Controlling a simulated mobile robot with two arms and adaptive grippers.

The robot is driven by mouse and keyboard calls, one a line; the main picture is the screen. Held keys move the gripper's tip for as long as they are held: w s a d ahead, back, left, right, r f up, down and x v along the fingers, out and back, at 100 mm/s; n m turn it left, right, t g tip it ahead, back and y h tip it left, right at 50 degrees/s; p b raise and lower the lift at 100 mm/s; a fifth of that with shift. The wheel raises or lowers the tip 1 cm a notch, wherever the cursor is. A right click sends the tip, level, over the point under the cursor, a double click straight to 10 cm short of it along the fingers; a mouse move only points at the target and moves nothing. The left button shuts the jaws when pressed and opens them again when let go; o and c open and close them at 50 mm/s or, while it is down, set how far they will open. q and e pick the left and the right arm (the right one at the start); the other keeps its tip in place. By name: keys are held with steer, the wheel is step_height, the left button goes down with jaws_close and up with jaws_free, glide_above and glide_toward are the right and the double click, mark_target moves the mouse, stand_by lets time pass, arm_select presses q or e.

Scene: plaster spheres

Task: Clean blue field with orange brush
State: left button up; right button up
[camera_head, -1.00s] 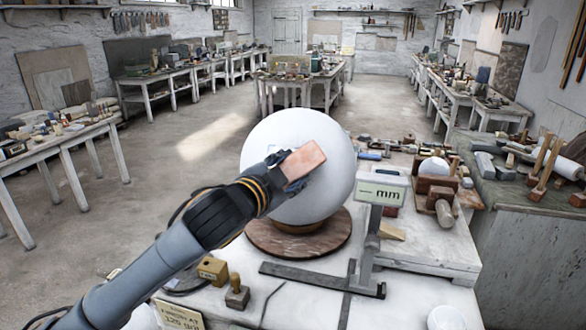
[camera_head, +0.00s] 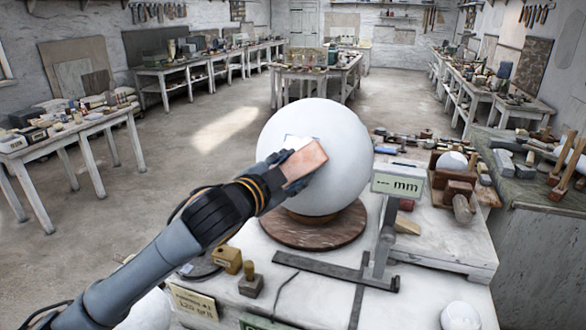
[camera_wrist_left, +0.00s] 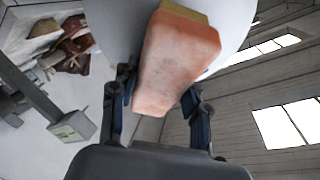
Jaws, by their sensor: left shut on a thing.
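A large white plaster sphere (camera_head: 335,140) rests on a round brown turntable (camera_head: 338,234). My left gripper (camera_head: 290,168) is shut on an orange-pink block (camera_head: 304,163), the orange brush, and holds it against or very close to the sphere's left front. A small pale bluish-white patch (camera_head: 300,138) shows just above the block. In the left wrist view the brush (camera_wrist_left: 178,62) sits between the fingers (camera_wrist_left: 157,100), with a yellowish edge at its far end meeting the sphere (camera_wrist_left: 120,22). The brush hides the sphere's surface behind it. My right gripper is not in view.
A grey gauge with an "mm" display (camera_head: 396,185) stands right of the sphere. A wooden block (camera_head: 228,259) and a small stamp-like tool (camera_head: 250,280) lie in front left. A small white ball (camera_head: 460,317) is at the front right. Tools crowd the right bench.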

mark_target(308, 159)
arm_select(q)
steer(key=shift+w+d+r+p, duration=0.15)
steer(key=shift+d+r+p, duration=1.05)
steer(key=shift+d, duration=0.25)
steer(key=shift+d+r, duration=0.15)
steer(key=shift+d, duration=0.2)
steer(key=shift+s+a+f, duration=0.2)
steer(key=shift+a, duration=0.2)
steer(key=shift+s+a+f, duration=0.2)
steer(key=shift+a, duration=0.15)
steer(key=shift+s+a, duration=0.35)
steer(key=shift+a, duration=0.05)
steer(key=shift+w, duration=0.1)
